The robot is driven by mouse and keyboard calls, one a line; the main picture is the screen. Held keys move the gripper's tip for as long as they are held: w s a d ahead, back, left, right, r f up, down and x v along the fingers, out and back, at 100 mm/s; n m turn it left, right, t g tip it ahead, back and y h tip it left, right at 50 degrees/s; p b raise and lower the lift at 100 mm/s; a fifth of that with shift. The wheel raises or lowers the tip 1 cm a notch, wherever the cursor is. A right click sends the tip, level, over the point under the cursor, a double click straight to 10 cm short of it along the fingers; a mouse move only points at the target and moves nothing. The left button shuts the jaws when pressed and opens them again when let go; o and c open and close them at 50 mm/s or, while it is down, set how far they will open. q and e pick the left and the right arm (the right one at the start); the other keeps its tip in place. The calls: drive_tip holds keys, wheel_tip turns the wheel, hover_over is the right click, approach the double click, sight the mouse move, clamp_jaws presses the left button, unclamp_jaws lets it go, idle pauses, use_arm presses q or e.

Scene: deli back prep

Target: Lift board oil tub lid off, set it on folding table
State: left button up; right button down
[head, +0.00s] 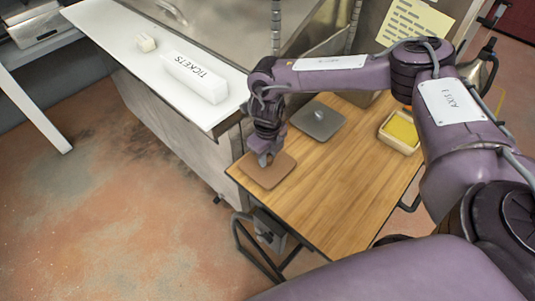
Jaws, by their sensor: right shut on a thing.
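My right gripper (264,159) points down and is shut at the middle of a flat brown square lid (283,173). Its grip point on the lid is hidden behind the fingers. The lid is level, at the left corner of the wooden folding table (335,205); I cannot tell whether it rests on the top or hovers just above. An open, pale square tub (400,147) with yellow contents stands at the table's right side. My left gripper is not in view.
A grey square lid (318,121) with a small knob lies behind the brown one. A white counter (105,30) at the left holds a white box marked TICKETS (194,78) and a small pale block (146,42). The table's middle and front are clear.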

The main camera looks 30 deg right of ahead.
drive_tip(key=shift+f, duration=0.45)
idle(0.4)
drive_tip(key=c, duration=1)
unclamp_jaws()
drive_tip(key=shift+c, duration=0.2)
drive_tip(key=shift+r, duration=0.15)
drive_tip(key=shift+r+p, duration=3.1)
drive_tip(key=shift+r, duration=0.8)
wheel_tip(320, 180, up, 8)
drive_tip(key=b, duration=0.1)
